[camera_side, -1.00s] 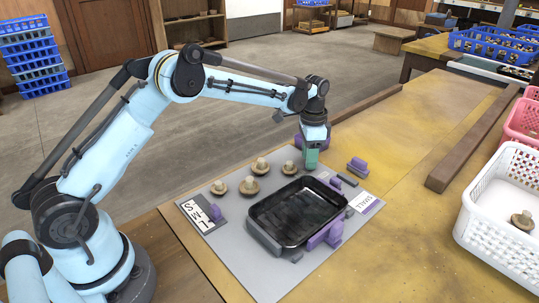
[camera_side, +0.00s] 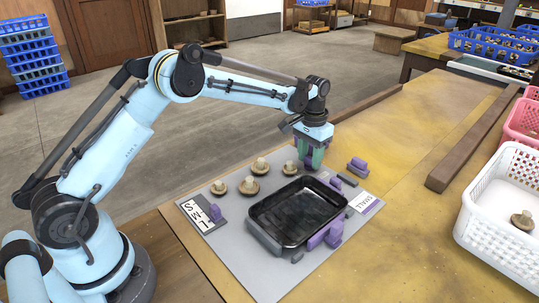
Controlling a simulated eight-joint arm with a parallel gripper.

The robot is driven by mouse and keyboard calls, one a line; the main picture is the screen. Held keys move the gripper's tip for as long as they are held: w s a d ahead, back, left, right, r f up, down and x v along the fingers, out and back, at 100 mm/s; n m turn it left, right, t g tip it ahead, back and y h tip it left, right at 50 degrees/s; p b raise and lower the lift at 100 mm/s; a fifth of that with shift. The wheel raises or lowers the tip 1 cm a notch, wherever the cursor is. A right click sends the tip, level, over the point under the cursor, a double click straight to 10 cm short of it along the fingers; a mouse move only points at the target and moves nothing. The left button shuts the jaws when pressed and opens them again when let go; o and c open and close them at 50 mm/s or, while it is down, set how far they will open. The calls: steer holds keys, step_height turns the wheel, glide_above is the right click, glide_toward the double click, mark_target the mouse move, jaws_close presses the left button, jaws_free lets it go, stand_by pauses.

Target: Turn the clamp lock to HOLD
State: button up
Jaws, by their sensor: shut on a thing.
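My gripper (camera_side: 312,156) points down at the far edge of the grey board, just behind the black tray. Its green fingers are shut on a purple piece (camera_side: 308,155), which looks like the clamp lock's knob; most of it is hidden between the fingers. I cannot read any HOLD mark or the lock's setting from here. The black tray (camera_side: 262,238) lies empty on the grey board (camera_side: 225,258). Purple clamp parts (camera_side: 333,232) stand against the tray's near right side.
Several brown mushrooms (camera_side: 249,186) stand left of the tray. An S M L plate (camera_side: 194,216) with a purple piece is at the left. A purple block (camera_side: 357,165) sits right of my gripper.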

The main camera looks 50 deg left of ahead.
mark_target(309, 159)
stand_by(0.4)
steer(key=o, duration=0.8)
steer(key=shift+r, duration=0.1)
step_height(309, 159, up, 12)
